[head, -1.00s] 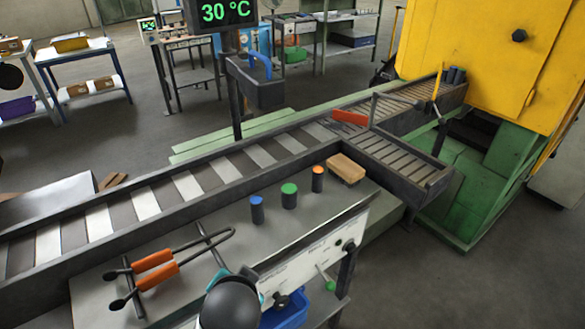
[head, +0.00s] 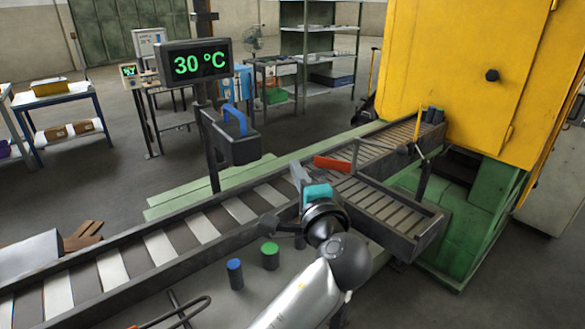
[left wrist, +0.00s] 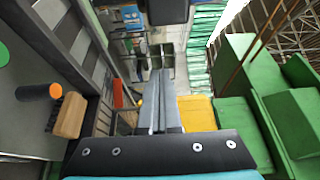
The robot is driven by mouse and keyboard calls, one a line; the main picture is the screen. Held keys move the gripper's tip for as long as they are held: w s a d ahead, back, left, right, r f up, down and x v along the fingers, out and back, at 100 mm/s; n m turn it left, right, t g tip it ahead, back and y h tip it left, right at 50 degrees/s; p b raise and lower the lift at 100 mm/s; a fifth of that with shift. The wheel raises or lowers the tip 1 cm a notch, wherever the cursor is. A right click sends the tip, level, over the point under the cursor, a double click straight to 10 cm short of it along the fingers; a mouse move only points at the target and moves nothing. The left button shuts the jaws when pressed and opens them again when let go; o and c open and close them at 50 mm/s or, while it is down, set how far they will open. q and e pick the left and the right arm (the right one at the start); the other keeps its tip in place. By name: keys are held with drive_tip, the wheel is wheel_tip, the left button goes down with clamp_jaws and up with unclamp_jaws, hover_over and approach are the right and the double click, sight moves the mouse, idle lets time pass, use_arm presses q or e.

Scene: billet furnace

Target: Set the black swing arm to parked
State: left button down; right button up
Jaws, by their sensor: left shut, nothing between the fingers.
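A thin dark bar, which looks like the black swing arm (head: 413,151), stands by a yellow upright (head: 420,130) at the roller conveyor's edge near the furnace. It is small, and I cannot tell its exact setting. My left gripper (head: 297,172), with a teal band behind its fingers, is over the conveyor junction, left of the bar and apart from it. In the left wrist view its two grey fingers (left wrist: 160,95) lie together, with nothing between them. My right gripper is not in view.
A red plate (head: 332,163) stands across the conveyor just beyond my left gripper. The yellow furnace (head: 470,70) rises at right. Blue-topped (head: 235,273) and green-topped (head: 270,256) cylinders stand on the bench. A sign (head: 195,64) reads 30 °C. A wooden-backed brush (left wrist: 70,115) shows in the wrist view.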

use_arm(q)
drive_tip(key=w+a+p, duration=0.1)
drive_tip(key=w+a, duration=0.4)
drive_tip(key=w, duration=0.1)
drive_tip(key=shift+f+p, duration=0.2)
drive_tip(key=shift+p, duration=0.2)
drive_tip(key=shift+a, duration=0.1)
idle(0.3)
